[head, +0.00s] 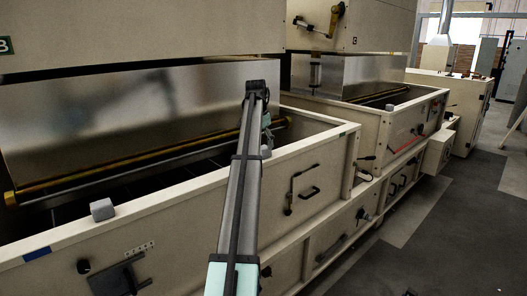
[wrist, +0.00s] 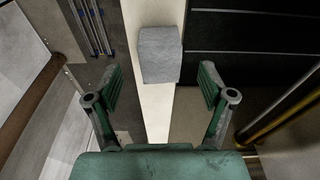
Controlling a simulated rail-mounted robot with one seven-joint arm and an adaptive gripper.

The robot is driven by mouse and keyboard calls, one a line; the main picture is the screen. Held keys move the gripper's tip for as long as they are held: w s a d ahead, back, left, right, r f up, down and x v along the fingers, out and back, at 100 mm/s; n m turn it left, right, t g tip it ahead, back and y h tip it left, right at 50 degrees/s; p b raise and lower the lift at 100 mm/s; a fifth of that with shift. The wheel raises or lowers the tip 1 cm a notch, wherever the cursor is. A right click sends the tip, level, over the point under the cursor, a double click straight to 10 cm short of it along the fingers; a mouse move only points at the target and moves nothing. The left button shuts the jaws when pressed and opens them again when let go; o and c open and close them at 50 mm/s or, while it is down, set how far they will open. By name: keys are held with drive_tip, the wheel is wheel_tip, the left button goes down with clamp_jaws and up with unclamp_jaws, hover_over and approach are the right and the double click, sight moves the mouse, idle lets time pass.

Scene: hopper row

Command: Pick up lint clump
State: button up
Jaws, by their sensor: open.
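A grey, block-like lint clump (wrist: 160,52) sits on the cream hopper rim in the wrist view. My gripper (wrist: 160,80) is open and empty, with one green finger on each side of the clump's line; I see no contact. In the head view a small grey clump (head: 266,151) lies on the rim just right of my arm, below a small green part of my gripper (head: 267,121); the arm hides most of the gripper. A second grey clump (head: 102,209) sits on the same rim farther left.
The cream hopper rim (head: 185,188) runs diagonally, with a dark trough and a yellow-ended roller (head: 12,198) behind it. A metal panel (head: 130,105) stands above the trough. Handles (head: 300,185) stick out from the front. The floor at right (head: 440,225) is clear.

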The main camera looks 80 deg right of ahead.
sight(263, 147)
drive_tip(key=shift+s+d+f+p, duration=0.1)
drive_tip(key=shift+d+f+p, duration=0.1)
drive_tip(key=shift+f, duration=0.6)
drive_tip(key=shift+s+d+f+p, duration=0.1)
drive_tip(key=shift+f+p, duration=0.05)
drive_tip(key=shift+f, duration=0.6)
drive_tip(key=shift+a, duration=0.1)
drive_tip(key=c, duration=1)
drive_tip(key=shift+c, duration=0.2)
drive_tip(key=shift+r, duration=0.15)
